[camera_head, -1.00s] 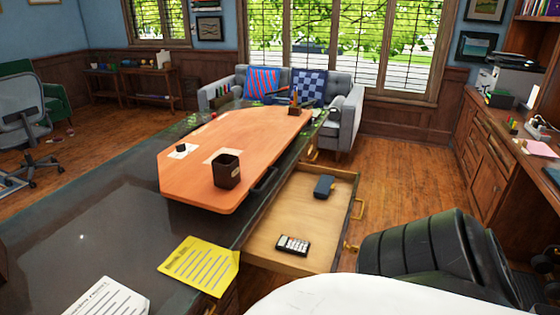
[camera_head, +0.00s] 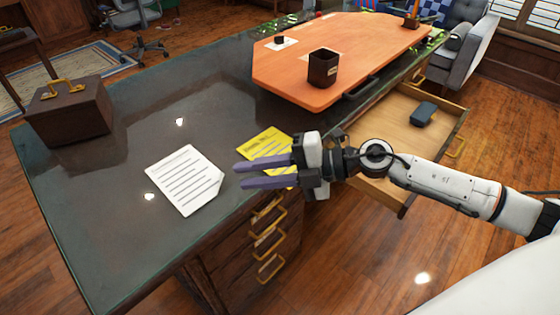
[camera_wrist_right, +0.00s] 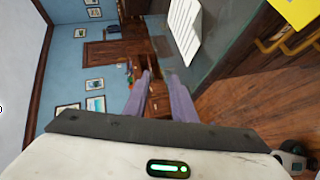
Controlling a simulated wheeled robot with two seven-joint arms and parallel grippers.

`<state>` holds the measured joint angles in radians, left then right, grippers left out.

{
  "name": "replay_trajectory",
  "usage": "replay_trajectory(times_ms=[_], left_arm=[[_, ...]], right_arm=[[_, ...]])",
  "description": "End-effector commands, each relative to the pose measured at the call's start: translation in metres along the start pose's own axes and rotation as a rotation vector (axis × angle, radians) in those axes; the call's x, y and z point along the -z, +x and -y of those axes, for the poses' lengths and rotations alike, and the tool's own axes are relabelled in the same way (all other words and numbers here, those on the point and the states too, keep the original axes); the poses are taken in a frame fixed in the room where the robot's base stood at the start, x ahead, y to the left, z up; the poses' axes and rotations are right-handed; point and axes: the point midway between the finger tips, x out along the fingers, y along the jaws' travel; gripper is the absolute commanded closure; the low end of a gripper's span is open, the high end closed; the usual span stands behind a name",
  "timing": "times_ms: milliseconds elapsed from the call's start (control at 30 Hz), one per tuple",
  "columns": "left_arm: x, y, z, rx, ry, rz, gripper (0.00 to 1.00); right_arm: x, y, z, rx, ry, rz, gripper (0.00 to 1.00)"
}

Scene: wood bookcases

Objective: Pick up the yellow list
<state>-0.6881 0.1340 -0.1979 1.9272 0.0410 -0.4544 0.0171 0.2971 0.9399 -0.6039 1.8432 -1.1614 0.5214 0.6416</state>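The yellow list (camera_head: 262,142) lies flat on the dark desk top near its front edge. It is partly hidden behind my right gripper in the head view; a corner of it (camera_wrist_right: 296,10) shows at the top right of the right wrist view. My right gripper (camera_head: 238,175) reaches in from the right, in front of the list, with its two purple fingers apart and nothing between them. The fingers (camera_wrist_right: 161,88) also show apart in the right wrist view. I cannot tell its exact height above the desk. My left gripper is not in view.
A white list (camera_head: 185,180) lies left of the yellow one. A brown case (camera_head: 68,112) stands at the desk's left end. An orange board (camera_head: 300,82) bears a dark cup (camera_head: 323,68). An open drawer (camera_head: 400,135) holds a dark object (camera_head: 424,113).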

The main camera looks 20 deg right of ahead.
Motion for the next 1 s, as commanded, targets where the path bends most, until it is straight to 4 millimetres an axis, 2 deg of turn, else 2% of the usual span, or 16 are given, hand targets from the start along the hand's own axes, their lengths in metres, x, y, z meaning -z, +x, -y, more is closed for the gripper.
replay_trajectory(times_ms=[33,167,200,300,400,500,700,1000], left_arm=[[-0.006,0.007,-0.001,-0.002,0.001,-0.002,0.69],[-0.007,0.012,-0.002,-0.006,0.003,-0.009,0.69],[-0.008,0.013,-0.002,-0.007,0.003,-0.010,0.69],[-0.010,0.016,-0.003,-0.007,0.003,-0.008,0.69],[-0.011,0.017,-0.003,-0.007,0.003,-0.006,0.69],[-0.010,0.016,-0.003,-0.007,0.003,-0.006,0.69],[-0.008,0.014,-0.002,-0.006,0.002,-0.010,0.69],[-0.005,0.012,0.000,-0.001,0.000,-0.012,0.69]], right_arm=[[-0.026,-0.019,0.009,0.131,-0.129,0.024,0.76],[-0.086,-0.081,0.026,0.436,-0.313,0.138,0.76],[-0.104,-0.102,0.027,0.510,-0.346,0.184,0.76],[-0.136,-0.147,0.027,0.649,-0.390,0.284,0.76],[-0.152,-0.172,0.026,0.720,-0.405,0.343,0.76],[-0.162,-0.174,0.031,0.744,-0.407,0.363,0.76],[-0.175,-0.153,0.048,0.743,-0.407,0.363,0.76],[-0.187,-0.136,0.068,0.744,-0.407,0.361,0.76]])
